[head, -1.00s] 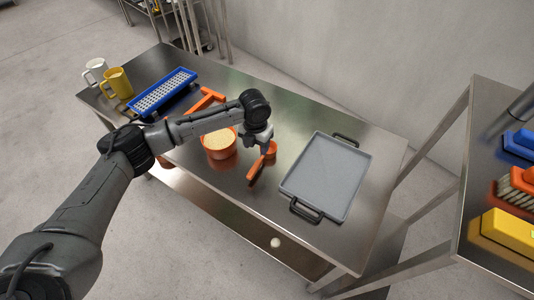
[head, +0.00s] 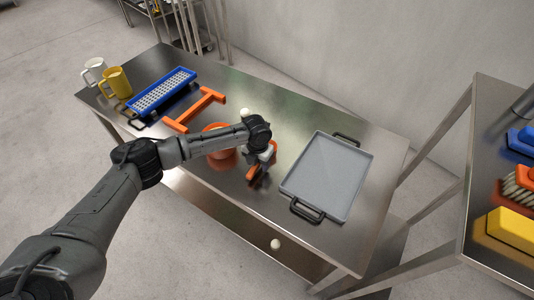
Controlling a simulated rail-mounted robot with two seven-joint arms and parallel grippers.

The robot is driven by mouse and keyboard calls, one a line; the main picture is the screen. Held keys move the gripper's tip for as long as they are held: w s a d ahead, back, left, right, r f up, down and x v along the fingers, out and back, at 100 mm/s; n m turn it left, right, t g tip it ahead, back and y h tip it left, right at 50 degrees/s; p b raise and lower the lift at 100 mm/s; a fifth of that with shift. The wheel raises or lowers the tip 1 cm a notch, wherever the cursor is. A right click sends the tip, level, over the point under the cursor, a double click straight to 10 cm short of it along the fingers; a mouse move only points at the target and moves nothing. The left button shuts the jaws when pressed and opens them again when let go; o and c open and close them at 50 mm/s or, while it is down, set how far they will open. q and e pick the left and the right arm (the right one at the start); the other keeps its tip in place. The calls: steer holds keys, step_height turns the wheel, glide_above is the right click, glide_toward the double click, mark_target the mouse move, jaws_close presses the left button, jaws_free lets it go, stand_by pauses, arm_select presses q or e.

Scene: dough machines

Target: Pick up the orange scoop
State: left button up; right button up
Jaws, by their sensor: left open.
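The orange scoop (head: 256,174) lies on the steel table between the orange bowl and the grey tray. My left gripper (head: 262,160) is open, pointing down right at the scoop, and covers part of it. I cannot tell whether the fingers touch it or stand around its handle. My right gripper is not in view.
The orange bowl (head: 223,160) is partly hidden under my left forearm. The grey tray (head: 327,176) with black handles lies to the right. An orange frame (head: 208,103), a blue perforated tray (head: 162,93) and two mugs, white (head: 94,70) and yellow (head: 117,82), stand left.

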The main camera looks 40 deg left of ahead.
arm_select(q)
steer(key=shift+f, duration=0.4)
steer(key=shift+c, duration=0.5)
steer(key=shift+r, duration=0.1)
jaws_close()
step_height(320, 180, up, 4)
steer(key=shift+p, duration=0.4)
steer(key=d+r+p, duration=0.1)
steer(key=d+r, duration=0.6)
steer(key=d, duration=0.4)
steer(key=shift+d, duration=0.3)
